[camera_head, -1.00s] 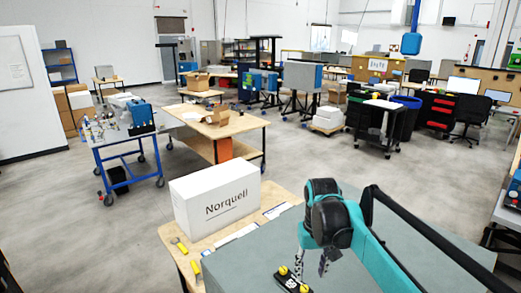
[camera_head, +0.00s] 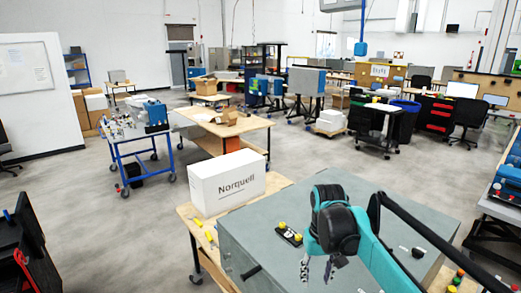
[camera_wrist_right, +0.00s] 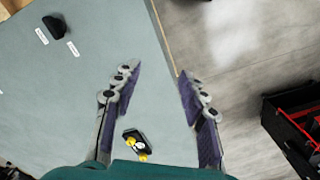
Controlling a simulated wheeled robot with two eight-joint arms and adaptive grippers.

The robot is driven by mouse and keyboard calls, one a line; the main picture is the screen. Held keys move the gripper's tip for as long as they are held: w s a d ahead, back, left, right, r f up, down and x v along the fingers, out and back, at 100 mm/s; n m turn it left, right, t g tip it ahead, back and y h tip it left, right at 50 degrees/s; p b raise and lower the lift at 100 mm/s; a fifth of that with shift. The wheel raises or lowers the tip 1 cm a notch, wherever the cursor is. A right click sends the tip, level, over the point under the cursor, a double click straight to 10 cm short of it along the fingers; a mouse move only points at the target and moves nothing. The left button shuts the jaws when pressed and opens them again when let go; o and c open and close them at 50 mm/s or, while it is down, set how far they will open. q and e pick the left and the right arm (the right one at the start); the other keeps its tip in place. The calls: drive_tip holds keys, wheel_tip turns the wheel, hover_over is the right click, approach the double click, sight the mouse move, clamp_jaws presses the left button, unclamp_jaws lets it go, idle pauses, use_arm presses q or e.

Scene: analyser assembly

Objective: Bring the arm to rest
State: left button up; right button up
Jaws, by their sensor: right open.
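My right arm comes in from the lower right of the head view. Its gripper (camera_head: 318,268) points down over the grey top of a large box-like unit (camera_head: 262,216). In the right wrist view the two fingers (camera_wrist_right: 158,82) stand wide apart with nothing between their tips. A small black part with yellow knobs (camera_head: 289,236) lies on the grey top, left of the gripper and apart from it. It also shows in the right wrist view (camera_wrist_right: 135,136), low between the fingers. My left gripper is in neither view.
A white Norquell carton (camera_head: 228,184) stands on a wooden bench behind the grey unit. A blue trolley (camera_head: 139,143) is farther left. A black and red object (camera_head: 25,250) is at the lower left. The grey floor between is clear.

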use_arm(q)
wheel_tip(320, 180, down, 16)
drive_tip(key=b, duration=1.5)
drive_tip(key=shift+b, duration=0.4)
use_arm(e)
drive_tip(key=s+d+f+t, duration=0.1)
drive_tip(key=s+f+t, duration=0.2)
drive_tip(key=s+f, duration=0.5)
drive_tip(key=s+d+f+m+t, duration=0.1)
drive_tip(key=s+f+t, duration=0.3)
drive_tip(key=s+f, duration=0.4)
wheel_tip(320, 180, down, 6)
drive_tip(key=shift+s+d+f, duration=0.25)
drive_tip(key=shift+s+d, duration=0.15)
